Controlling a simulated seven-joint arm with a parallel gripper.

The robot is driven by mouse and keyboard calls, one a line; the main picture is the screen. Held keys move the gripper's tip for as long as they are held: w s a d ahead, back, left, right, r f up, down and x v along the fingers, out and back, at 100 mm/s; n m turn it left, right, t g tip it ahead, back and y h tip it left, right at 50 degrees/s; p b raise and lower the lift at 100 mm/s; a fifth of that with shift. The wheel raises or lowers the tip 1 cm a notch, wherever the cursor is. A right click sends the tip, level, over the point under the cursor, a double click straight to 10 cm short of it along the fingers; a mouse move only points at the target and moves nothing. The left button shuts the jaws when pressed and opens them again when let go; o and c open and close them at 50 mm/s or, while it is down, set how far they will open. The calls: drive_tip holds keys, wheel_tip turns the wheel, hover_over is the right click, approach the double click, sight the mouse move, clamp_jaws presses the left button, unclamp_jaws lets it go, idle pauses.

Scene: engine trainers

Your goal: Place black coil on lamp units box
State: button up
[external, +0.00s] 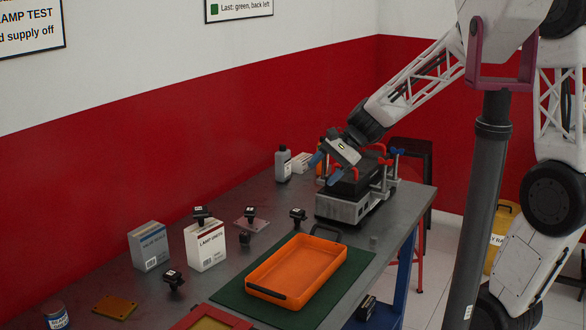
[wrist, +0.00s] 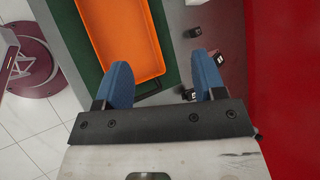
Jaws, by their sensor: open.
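Others stand behind to the right (external: 250,214), near the tray (external: 298,214) and in front of the box (external: 174,280). My gripper (external: 325,170) is open and apparently empty, over the engine unit's left side. Its blue fingers show in the wrist view (wrist: 161,60).
An orange tray (external: 322,273) lies on a green mat (external: 231,299) and shows in the wrist view (wrist: 148,58). The engine unit (external: 342,207) with red and blue fittings stands at the back right. The valve seals box (external: 150,248) and a grey bottle (external: 283,165) are also on the bench.

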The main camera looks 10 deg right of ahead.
drive_tip(key=s+d+r+n+t+h, duration=0.1)
drive_tip(key=s+d+n+h, duration=0.2)
drive_tip(key=s+d, duration=0.3)
drive_tip(key=s+d+r+n+t+h, duration=0.1)
drive_tip(key=s+d, duration=0.5)
drive_tip(key=d, duration=0.6)
drive_tip(key=s+d+r+n+t+h, duration=0.1)
drive_tip(key=s+d+n+h, duration=0.3)
drive_tip(key=d, duration=0.5)
drive_tip(key=shift+s+r+n+h, duration=0.15)
drive_tip(key=shift+s+n+h, duration=0.25)
drive_tip(key=shift+s, duration=0.7)
